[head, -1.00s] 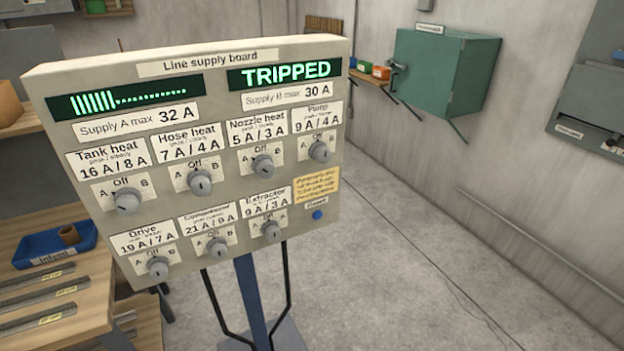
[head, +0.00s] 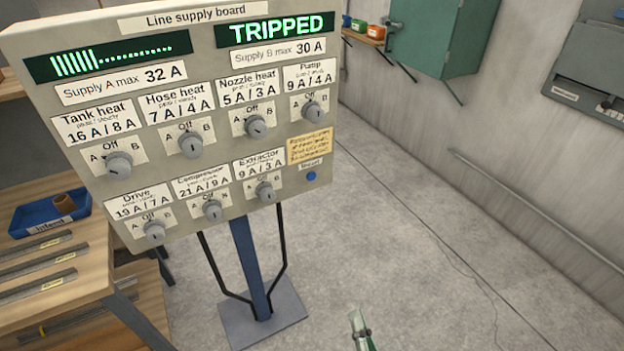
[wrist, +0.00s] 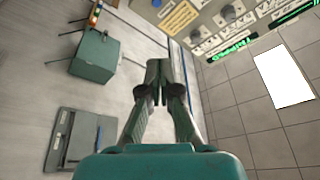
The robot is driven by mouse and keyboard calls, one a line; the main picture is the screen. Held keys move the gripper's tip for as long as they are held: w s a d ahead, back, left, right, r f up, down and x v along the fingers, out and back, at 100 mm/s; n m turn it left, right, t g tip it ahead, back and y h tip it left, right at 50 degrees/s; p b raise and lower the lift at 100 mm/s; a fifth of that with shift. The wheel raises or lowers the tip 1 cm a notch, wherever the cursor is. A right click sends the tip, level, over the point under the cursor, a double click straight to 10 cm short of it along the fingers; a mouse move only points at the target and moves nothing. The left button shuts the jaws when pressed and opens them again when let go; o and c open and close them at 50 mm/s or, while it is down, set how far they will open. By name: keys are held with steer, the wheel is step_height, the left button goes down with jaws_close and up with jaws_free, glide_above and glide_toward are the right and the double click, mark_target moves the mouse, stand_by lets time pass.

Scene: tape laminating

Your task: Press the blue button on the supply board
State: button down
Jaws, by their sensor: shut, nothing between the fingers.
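The Line supply board (head: 235,195) stands on a blue post at the left of the head view. Its small round blue button (head: 311,176) sits at the lower right, under a yellow note and a small label. In the wrist view the board (wrist: 205,22) appears upside down at the top edge, with the blue button (wrist: 157,3) at the very edge of the picture. My gripper (wrist: 158,68) is shut and empty. In the head view its tip (head: 357,318) shows at the bottom, below and right of the board, apart from the button.
The board's display (head: 275,27) for supply B reads TRIPPED. Several grey knobs, such as the Pump knob (head: 313,112), are near the button. A workbench (head: 85,265) with a blue tray stands at left. A green cabinet (head: 425,35) hangs on the wall. Floor right of the board is clear.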

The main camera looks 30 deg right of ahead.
mark_target(311, 176)
steer(key=w+d+r+m+g+h, duration=0.1)
steer(key=w+d+r+m+h, duration=0.1)
steer(key=w+m, duration=0.4)
steer(key=w+d+r+m+h, duration=0.3)
steer(key=w+m+h, duration=0.1)
steer(key=w, duration=0.5)
steer(key=w+d+r+m+g+h, duration=0.1)
steer(key=w+d+r+m+h, duration=0.1)
steer(key=w+m, duration=0.5)
steer(key=shift+w+d+r+m+g+h, duration=0.35)
steer(key=shift+w+d+h, duration=0.3)
steer(key=shift+h, duration=0.45)
steer(key=w, duration=0.8)
steer(key=shift+w, duration=0.4)
steer(key=shift+w, duration=0.1)
steer(key=shift+w, duration=0.3)
steer(key=shift+w, duration=0.45)
steer(key=shift+s, duration=0.1)
stand_by(0.5)
steer(key=shift+s, duration=0.8)
